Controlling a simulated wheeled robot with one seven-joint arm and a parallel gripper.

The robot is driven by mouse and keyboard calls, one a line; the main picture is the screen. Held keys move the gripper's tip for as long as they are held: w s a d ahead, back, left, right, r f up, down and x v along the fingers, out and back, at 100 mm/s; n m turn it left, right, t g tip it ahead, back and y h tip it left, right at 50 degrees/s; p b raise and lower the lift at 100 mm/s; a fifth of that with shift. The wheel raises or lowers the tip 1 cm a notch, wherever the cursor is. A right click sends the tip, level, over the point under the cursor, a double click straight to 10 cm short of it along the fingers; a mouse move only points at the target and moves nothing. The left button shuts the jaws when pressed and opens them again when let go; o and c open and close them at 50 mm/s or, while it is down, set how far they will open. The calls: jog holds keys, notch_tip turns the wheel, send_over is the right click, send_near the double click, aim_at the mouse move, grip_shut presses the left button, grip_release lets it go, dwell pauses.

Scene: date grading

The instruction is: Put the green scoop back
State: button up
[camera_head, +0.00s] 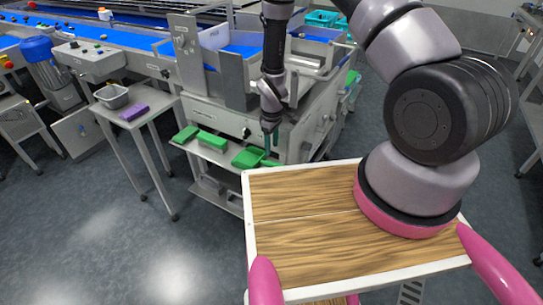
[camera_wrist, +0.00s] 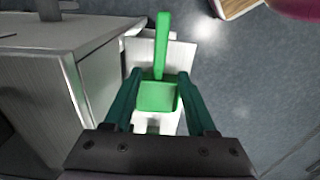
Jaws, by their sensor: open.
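The green scoop (camera_head: 248,158) lies at the right end of a narrow light shelf on the front of the grey machine, its handle pointing right. In the wrist view the scoop (camera_wrist: 157,97) shows its box-shaped bowl between the fingers and its handle reaching up past the fingertips. My gripper (camera_head: 271,143) points down over the handle side of the scoop. In the wrist view my gripper (camera_wrist: 159,73) is open, with a teal finger on each side of the scoop. I cannot tell whether either finger touches it.
Two other green items, a block (camera_head: 185,134) and another (camera_head: 211,140), lie left along the same shelf (camera_head: 213,153). A small side table (camera_head: 133,122) holds a grey tub (camera_head: 112,97) and a purple block (camera_head: 134,112). The machine body (camera_head: 235,122) stands close behind the gripper. Open floor lies in front.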

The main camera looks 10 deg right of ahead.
jog(key=shift+r, duration=1.45)
jog(key=w+d+r+m+t+y, duration=0.1)
jog(key=d+r+m, duration=0.2)
jog(key=r, duration=1.4)
jog(key=d+r+m+t, duration=0.2)
jog(key=d+r+m, duration=0.2)
jog(key=r, duration=1.2)
jog(key=s+d+r+m+t, duration=0.2)
jog(key=s+d+r+m, duration=0.1)
jog(key=s+r, duration=0.7)
jog(key=s+d+r+m+t, duration=0.2)
jog(key=s+d+r+m, duration=0.1)
jog(key=s+r, duration=0.7)
jog(key=shift+s+d+r+m+y, duration=0.2)
jog(key=shift+s+d+m+y, duration=0.2)
jog(key=shift+s+m, duration=0.4)
jog(key=shift+w, duration=0.1)
